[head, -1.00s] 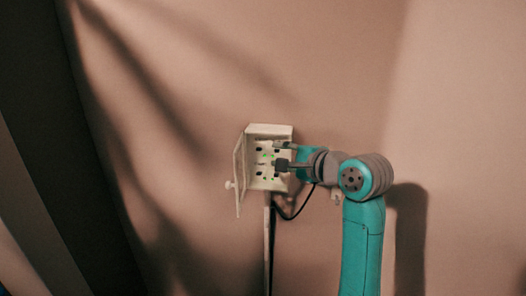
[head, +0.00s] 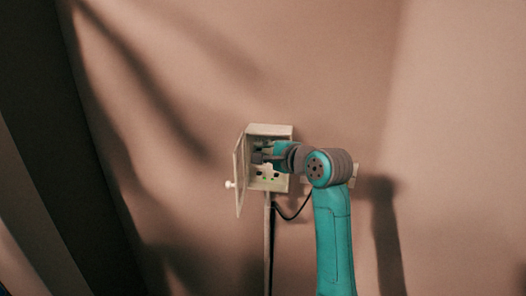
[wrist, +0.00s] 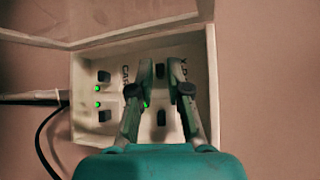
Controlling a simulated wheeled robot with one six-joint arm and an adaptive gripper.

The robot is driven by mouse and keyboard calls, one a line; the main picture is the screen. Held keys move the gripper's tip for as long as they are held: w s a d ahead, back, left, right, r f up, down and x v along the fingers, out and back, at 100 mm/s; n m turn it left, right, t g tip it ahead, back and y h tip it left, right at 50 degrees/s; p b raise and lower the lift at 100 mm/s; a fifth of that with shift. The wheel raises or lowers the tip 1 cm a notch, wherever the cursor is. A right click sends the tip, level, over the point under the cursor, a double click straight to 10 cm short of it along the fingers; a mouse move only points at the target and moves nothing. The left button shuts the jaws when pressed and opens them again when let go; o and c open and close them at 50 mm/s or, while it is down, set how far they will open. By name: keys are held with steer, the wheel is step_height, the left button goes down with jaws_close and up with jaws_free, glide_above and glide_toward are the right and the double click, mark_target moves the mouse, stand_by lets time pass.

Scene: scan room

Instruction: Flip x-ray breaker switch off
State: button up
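The white breaker box (head: 271,130) is on the wall with its door (head: 239,172) open to the left. In the wrist view the box (wrist: 212,75) shows a label starting "X.R" (wrist: 183,70) and one starting "CAR" (wrist: 125,74). Two dark switches, one upper (wrist: 160,70) and one lower (wrist: 161,117), lie beside the "X.R" label. My gripper (wrist: 160,90) is open, its fingers on either side of this pair. In the head view my gripper (head: 258,151) reaches into the box front. Contact with a switch cannot be told. The fingers partly hide the labels.
Two more switches, upper (wrist: 103,76) and lower (wrist: 105,115), sit in the left column with green lights (wrist: 98,89) between them. Another green light (wrist: 145,104) shows by the left finger. A black cable (head: 294,214) and a conduit (head: 268,240) hang below the box.

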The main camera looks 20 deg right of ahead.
steer(key=shift+f, duration=0.1)
jaws_close()
steer(key=shift+s+f+n+t, duration=0.1)
steer(key=shift+f+n+t, duration=0.45)
steer(key=shift+n+t, duration=0.55)
steer(key=shift+f+n+t+y, duration=0.3)
steer(key=shift+n+t+y, duration=0.1)
steer(key=shift+n+t, duration=0.35)
steer(key=shift+f+n+t+y, duration=0.3)
steer(key=shift+n+t+y, duration=0.1)
steer(key=shift+n+t, duration=0.35)
steer(key=o, duration=0.6)
jaws_free()
steer(key=v, duration=1.2)
steer(key=shift+d, duration=0.1)
